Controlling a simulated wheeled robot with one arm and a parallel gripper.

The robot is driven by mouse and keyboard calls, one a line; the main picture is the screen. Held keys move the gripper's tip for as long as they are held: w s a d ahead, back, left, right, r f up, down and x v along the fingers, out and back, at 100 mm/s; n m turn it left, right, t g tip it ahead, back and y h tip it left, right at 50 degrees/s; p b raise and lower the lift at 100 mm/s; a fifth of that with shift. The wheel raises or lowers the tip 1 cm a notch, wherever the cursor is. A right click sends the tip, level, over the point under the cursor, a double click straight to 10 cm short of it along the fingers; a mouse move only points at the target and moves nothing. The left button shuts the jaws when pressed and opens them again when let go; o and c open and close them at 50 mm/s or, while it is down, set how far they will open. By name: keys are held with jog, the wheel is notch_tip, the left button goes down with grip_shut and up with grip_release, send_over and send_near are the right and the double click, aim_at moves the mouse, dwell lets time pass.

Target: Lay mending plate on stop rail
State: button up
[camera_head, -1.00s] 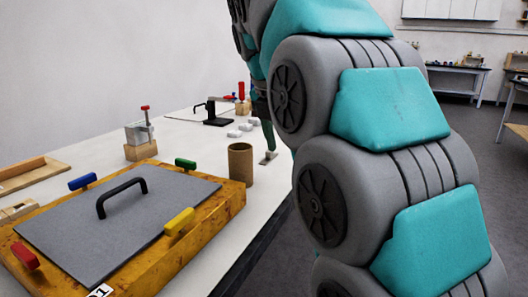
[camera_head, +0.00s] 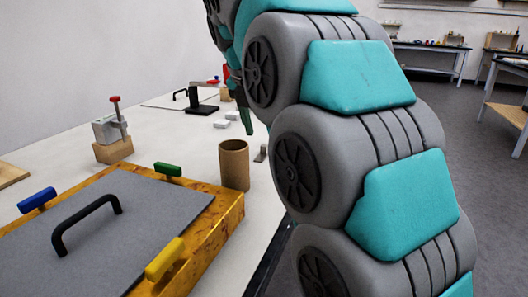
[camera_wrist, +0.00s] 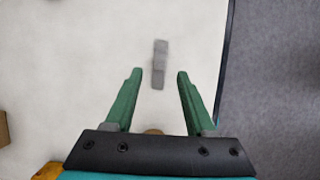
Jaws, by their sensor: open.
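A narrow grey metal strip (camera_wrist: 159,64), which looks like the mending plate, lies on the white tabletop near its edge. It also shows in the head view (camera_head: 261,153), partly hidden behind my arm. My gripper (camera_wrist: 159,73) is open and empty, with its green fingers on either side of the strip's line. In the wrist picture the strip shows between and beyond the fingertips; I cannot tell the height gap. In the head view one green finger of my gripper (camera_head: 246,121) shows above the table beside the strip. I cannot tell which thing is the stop rail.
A brown cardboard tube (camera_head: 234,168) stands close to the strip. A wooden box (camera_head: 222,222) with a grey handled lid fills the near table. A clamp on a wooden block (camera_head: 113,150), white blocks (camera_head: 223,124) and a black stand (camera_head: 202,108) are further back. The table edge is right of the strip.

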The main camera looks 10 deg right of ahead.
aim_at(264, 145)
jog(key=shift+x, duration=2.2)
jog(key=shift+c, duration=0.3)
grip_shut()
